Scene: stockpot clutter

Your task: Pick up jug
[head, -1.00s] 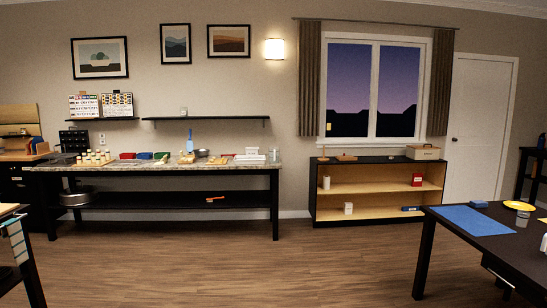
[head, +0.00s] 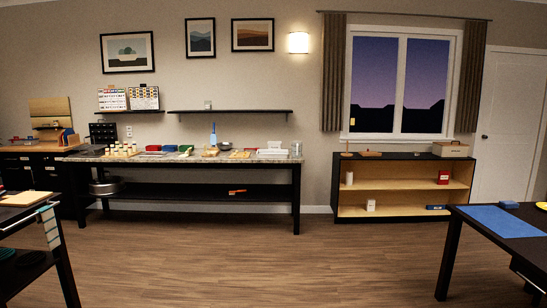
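I cannot make out a jug for certain in the head view. The long counter (head: 190,160) against the back wall holds several small items. Among them are a small grey cylinder (head: 296,149) at its right end and an upright light-blue object (head: 213,134) near its middle. Both are too small to identify. Neither of my grippers is in view.
A table with a blue mat (head: 500,221) stands at the right. Another table (head: 28,199) is at the near left. A low shelf unit (head: 400,160) stands under the window. The wooden floor (head: 270,260) between them is clear.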

